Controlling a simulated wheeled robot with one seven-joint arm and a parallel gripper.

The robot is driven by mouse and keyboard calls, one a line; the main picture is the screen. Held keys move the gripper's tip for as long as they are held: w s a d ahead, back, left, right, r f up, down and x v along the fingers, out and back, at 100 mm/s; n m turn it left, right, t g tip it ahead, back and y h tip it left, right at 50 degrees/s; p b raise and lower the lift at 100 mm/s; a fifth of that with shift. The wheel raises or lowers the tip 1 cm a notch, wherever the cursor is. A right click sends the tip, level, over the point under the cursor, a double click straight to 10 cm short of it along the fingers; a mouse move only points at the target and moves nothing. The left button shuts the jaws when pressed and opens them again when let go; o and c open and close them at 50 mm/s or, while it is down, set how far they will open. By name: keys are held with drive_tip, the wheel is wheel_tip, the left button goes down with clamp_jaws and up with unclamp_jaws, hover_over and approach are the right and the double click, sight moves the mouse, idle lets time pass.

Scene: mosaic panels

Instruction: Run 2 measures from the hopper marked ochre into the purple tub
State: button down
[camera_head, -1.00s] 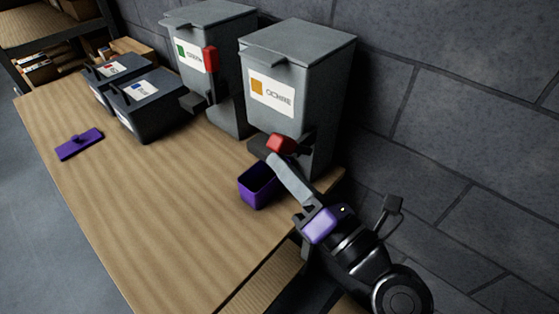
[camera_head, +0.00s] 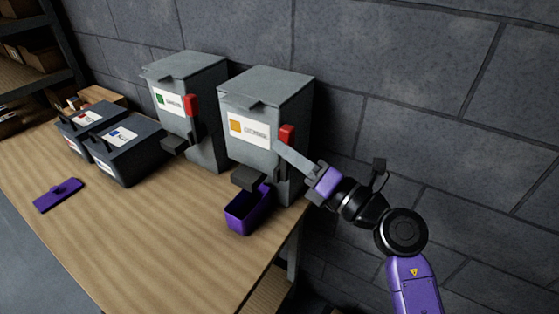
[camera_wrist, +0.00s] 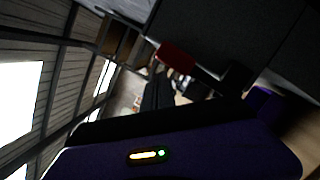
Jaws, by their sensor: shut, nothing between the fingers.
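The grey hopper marked ochre (camera_head: 243,144) stands at the back of the table, with an orange square on its label. Its red lever (camera_head: 287,133) is raised beside the label and also shows in the wrist view (camera_wrist: 174,57). The open purple tub (camera_head: 240,222) sits below the hopper's dark spout (camera_head: 247,178); its contents are too dark to tell. My gripper (camera_head: 280,148) is shut and empty, its tips just under the red lever; I cannot tell whether they touch it.
A second grey hopper with a green square (camera_head: 205,108) stands to the left. Two dark lidded bins (camera_head: 128,160) are further left. A purple lid (camera_head: 58,195) lies on the table (camera_head: 140,240). The table's front middle is clear; a block wall is behind.

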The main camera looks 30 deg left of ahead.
drive_tip(key=shift+w+d+r, duration=0.1)
drive_tip(key=shift+w+r, duration=0.05)
drive_tip(key=shift+w, duration=0.4)
drive_tip(key=shift+w+d+r, duration=0.1)
drive_tip(key=shift+w+r, duration=0.05)
